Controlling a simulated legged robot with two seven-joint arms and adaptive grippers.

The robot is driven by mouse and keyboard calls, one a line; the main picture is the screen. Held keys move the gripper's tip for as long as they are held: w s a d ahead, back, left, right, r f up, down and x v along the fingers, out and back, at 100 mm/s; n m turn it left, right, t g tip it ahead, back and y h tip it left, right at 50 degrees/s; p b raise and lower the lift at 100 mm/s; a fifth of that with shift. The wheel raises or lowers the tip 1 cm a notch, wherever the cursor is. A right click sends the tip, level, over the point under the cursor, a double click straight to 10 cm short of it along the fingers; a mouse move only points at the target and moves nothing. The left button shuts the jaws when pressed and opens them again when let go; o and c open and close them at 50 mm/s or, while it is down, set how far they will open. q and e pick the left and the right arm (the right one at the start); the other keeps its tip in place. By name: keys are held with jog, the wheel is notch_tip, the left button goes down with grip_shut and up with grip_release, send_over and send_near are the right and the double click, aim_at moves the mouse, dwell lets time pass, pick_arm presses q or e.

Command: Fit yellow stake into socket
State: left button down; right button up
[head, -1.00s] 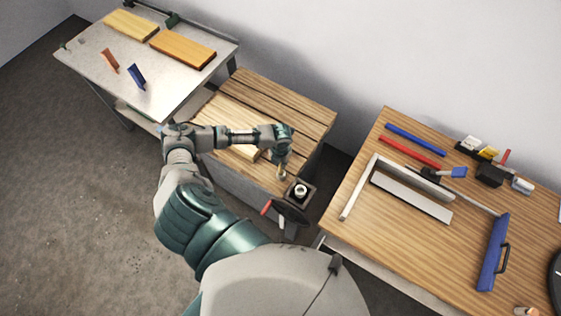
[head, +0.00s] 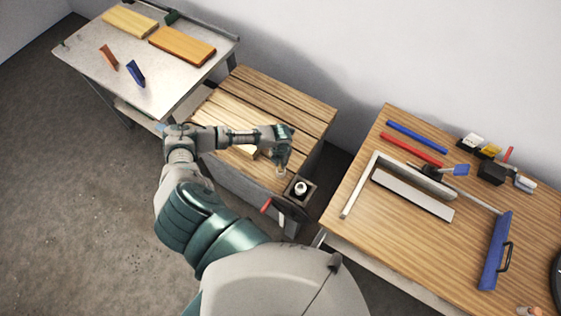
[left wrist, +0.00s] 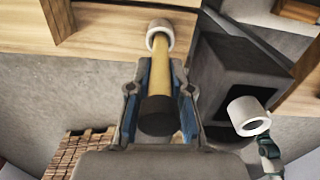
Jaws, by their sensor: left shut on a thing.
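My left gripper (left wrist: 160,95) is shut on the yellow stake (left wrist: 162,72) in the left wrist view, its blue-lined fingers on both sides. The stake's near end is black, and its far end meets a white ring (left wrist: 159,30); I cannot tell whether it sits inside the ring. In the head view my left gripper (head: 281,165) hangs over the bench's front right corner, just up and left of a dark square block with a white ring, which looks like the socket (head: 301,188). Stake and socket look apart there. My right gripper is not in view.
A red-handled vise part (head: 267,205) juts from the slatted bench (head: 284,92) below the socket. A grey table (head: 175,92) with boards stands at the upper left.

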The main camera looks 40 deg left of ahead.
pick_arm(q)
jog(key=shift+f, duration=0.5)
jog(key=c, duration=1)
grip_release()
notch_tip(320, 180, up, 12)
